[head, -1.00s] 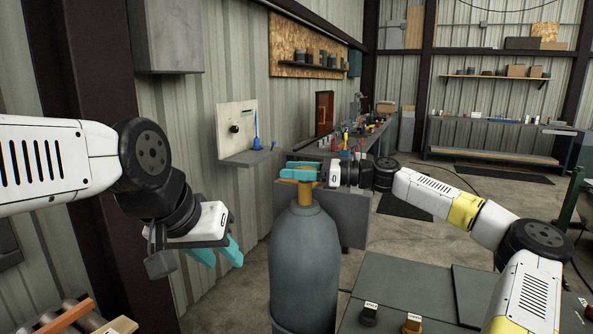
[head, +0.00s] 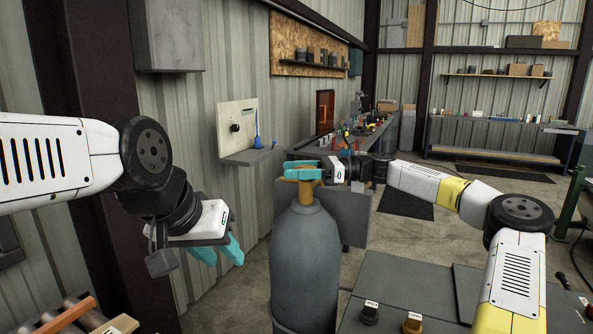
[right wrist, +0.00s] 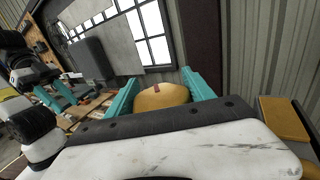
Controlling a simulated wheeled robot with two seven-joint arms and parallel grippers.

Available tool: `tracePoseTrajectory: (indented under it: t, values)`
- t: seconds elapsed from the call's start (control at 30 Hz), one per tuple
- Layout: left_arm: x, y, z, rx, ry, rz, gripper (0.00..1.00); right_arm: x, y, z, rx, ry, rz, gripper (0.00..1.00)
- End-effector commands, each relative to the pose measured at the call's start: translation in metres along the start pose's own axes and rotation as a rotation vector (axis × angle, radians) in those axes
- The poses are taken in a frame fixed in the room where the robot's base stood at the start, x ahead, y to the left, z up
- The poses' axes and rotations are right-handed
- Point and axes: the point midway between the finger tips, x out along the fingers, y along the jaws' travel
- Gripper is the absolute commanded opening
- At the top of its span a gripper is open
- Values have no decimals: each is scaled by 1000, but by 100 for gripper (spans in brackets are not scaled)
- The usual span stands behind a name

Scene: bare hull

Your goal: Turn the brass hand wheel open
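The brass hand wheel (right wrist: 160,97) sits on top of an upright grey gas cylinder (head: 305,260), above a brass valve neck (head: 305,193). My right gripper (head: 302,170) is at the wheel from the right, its teal fingers on either side of the rim. In the right wrist view the wheel fills the gap between the fingers, and a small red mark shows on it. In the head view the fingers hide most of the wheel. My left gripper (head: 221,256) is open and empty, pointing down, left of the cylinder and apart from it.
A dark green cabinet top with labelled knobs (head: 412,323) lies in front, right of the cylinder. A small wall shelf (head: 248,156) with a blue bottle is behind. A workbench with tools (head: 365,135) runs along the wall. A rack with pipes (head: 75,320) is at lower left.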

Motion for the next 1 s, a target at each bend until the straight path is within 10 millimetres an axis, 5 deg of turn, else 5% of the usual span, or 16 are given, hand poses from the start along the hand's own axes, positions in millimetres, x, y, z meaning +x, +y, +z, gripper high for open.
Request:
tracePoseTrajectory:
  t: [0.1, 0.47, 0.7, 1.0]
  values:
    - [0, 0, 0, 0, 0, 0, 36, 1, 0, -3, 3, 4, 2, 83]
    - [0, 0, 0, 0, 0, 0, 36, 0, 0, 1, 1, 2, 1, 83]
    - [0, 0, 0, 0, 0, 0, 36, 1, 1, 32, -1, 6, 1, 83]
    - [0, 0, 0, 0, 0, 0, 36, 2, 58, 36, 4, 6, 1, 83]
